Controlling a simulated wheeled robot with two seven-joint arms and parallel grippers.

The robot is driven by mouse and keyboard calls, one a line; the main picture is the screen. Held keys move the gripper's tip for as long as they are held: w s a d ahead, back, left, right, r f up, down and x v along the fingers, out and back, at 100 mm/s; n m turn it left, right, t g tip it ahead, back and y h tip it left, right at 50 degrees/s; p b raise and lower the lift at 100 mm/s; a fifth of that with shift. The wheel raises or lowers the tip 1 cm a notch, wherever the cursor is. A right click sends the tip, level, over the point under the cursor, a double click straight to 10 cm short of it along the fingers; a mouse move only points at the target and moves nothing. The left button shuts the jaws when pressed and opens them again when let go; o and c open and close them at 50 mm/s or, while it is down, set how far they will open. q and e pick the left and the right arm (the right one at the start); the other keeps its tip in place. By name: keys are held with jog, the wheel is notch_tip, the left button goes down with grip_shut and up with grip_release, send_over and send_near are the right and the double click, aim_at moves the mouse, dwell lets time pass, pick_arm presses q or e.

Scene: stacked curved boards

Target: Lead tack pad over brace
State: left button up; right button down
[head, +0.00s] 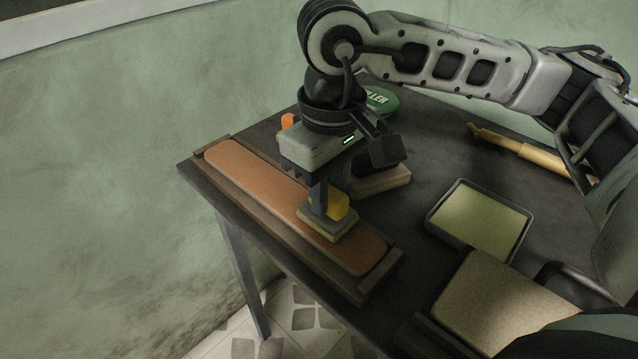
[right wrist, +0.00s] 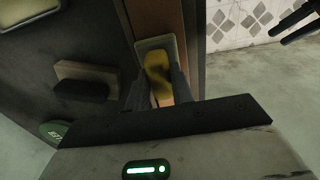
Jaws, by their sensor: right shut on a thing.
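The brace (head: 240,175) is a long, gently curved orange-brown board lying in a dark wooden holder along the table's left edge. It also shows in the right wrist view (right wrist: 155,17). The tack pad (head: 328,227) is a flat pale pad with a yellow grip, over the nearer half of the brace. It appears to rest on the surface; exact contact is hard to tell. My right gripper (head: 324,199) is shut on the yellow grip, also seen in the right wrist view (right wrist: 157,88). My left gripper (right wrist: 290,22) seems to show as two dark, spread fingers at that view's upper right.
A wooden block (head: 385,183) stands right of the gripper. A green round lid (head: 381,101) and an orange item (head: 288,120) are behind. A shallow tray (head: 432,222), a tan handled tool (head: 530,152) and a beige-topped block (head: 505,300) are to the right. Floor lies beyond the table's left edge.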

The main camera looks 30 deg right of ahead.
jog(key=shift+s+d+f, duration=0.15)
jog(key=shift+s, duration=0.35)
jog(key=shift+s+d+b, duration=0.35)
jog(key=shift+s+b, duration=0.2)
jog(key=shift+s, duration=0.35)
jog(key=shift+s+d, duration=0.2)
jog(key=shift+s, duration=0.45)
jog(key=shift+s+d+b, duration=0.3)
jog(key=shift+s+b, duration=0.35)
jog(key=shift+s, duration=0.1)
jog(key=shift+s+d+r, duration=0.2)
jog(key=shift+s+d, duration=0.05)
jog(key=shift+s, duration=0.45)
